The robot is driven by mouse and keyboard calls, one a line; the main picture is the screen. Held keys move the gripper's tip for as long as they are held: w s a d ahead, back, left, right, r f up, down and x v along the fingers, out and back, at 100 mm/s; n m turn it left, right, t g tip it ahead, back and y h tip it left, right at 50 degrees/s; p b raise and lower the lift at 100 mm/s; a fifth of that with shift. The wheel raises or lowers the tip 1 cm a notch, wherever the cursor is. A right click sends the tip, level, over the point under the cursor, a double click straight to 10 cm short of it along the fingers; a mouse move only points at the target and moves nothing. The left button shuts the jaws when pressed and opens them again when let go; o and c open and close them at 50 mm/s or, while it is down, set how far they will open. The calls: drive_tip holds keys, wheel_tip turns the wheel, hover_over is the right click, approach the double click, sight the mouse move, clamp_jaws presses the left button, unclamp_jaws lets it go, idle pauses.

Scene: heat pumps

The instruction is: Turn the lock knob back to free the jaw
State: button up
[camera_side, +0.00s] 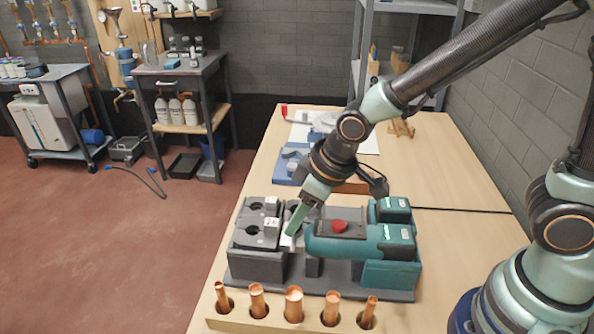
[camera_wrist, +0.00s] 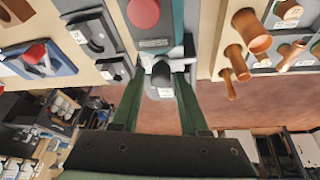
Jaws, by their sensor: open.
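The teal press tool (camera_side: 350,243) with a red button (camera_side: 340,226) lies on a dark grey stand (camera_side: 330,290); the button also shows in the wrist view (camera_wrist: 143,12). A pale metal piece, apparently the lock knob (camera_wrist: 160,66), sits at the tool's head, with a dark labelled jaw part (camera_wrist: 161,88) beside it. My gripper (camera_side: 292,232) is open at the tool's head. In the wrist view its two green fingers (camera_wrist: 160,78) stand on either side of the metal piece. I cannot tell whether they touch it.
Grey blocks with labelled jaws (camera_side: 257,225) stand left of the tool head. A wooden rack of copper tubes (camera_side: 293,303) runs along the front. A blue tray (camera_side: 290,163) lies behind. The table's right side (camera_side: 450,180) is clear.

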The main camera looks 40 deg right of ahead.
drive_tip(key=v, duration=1.2)
drive_tip(key=s+d+r+m+t+h, duration=0.1)
drive_tip(key=d+m, duration=0.5)
drive_tip(key=d, duration=0.8)
drive_tip(key=shift+s+d+r+t+h, duration=0.25)
drive_tip(key=shift+s+r+t+h, duration=0.1)
drive_tip(key=shift+s+h, duration=0.15)
